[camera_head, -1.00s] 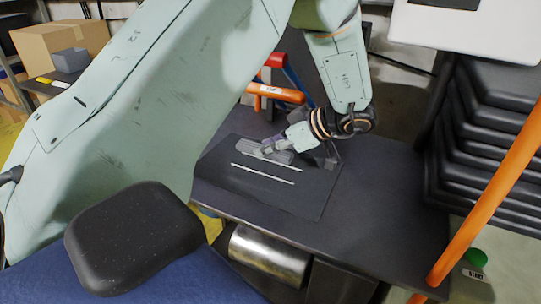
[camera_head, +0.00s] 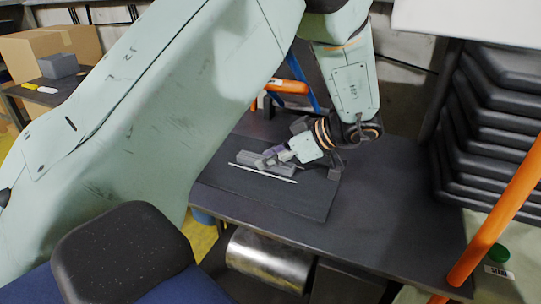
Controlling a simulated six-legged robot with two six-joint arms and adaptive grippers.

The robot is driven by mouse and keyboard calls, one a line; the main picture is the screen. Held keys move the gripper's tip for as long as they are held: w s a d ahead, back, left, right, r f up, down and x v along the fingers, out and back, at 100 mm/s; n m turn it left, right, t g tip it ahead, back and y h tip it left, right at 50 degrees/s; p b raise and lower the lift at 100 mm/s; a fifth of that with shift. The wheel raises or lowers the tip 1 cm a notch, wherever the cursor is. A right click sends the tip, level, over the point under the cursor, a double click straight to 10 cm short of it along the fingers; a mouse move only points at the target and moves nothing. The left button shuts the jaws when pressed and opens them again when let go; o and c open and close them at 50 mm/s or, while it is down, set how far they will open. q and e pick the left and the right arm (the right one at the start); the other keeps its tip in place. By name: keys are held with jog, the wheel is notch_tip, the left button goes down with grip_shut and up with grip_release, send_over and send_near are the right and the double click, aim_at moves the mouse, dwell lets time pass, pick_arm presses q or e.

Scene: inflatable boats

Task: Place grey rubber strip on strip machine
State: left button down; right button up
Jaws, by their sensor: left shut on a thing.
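My left gripper (camera_head: 268,159) comes down over a dark mat (camera_head: 318,202) on the dark table. It is shut on a thin grey rubber strip, which is mostly hidden by the fingers. A second thin, light grey strip (camera_head: 238,165) lies on the mat just in front of the fingers. I cannot tell whether the held strip still touches the mat. My right gripper is not in view. I cannot tell for certain which thing is the strip machine.
A shiny metal roller (camera_head: 262,262) sits below the table's front edge. An orange pole (camera_head: 500,205) and stacked black parts (camera_head: 490,130) stand at the right. The table right of the mat is clear.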

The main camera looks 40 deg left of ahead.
pick_arm(q)
jog(key=c, duration=1.4)
grip_release()
jog(key=shift+c, duration=0.2)
jog(key=shift+o, duration=0.7)
jog(key=shift+a+f, duration=0.1)
jog(key=shift+a, duration=0.1)
jog(key=shift+o, duration=1.4)
jog(key=shift+w+f, duration=0.1)
jog(key=shift+d, duration=0.15)
jog(key=shift+r, duration=0.2)
jog(key=p+v, duration=0.3)
jog(key=v, duration=0.7)
jog(key=shift+r, duration=0.3)
jog(key=shift+v, duration=0.85)
jog(key=shift+f, duration=0.1)
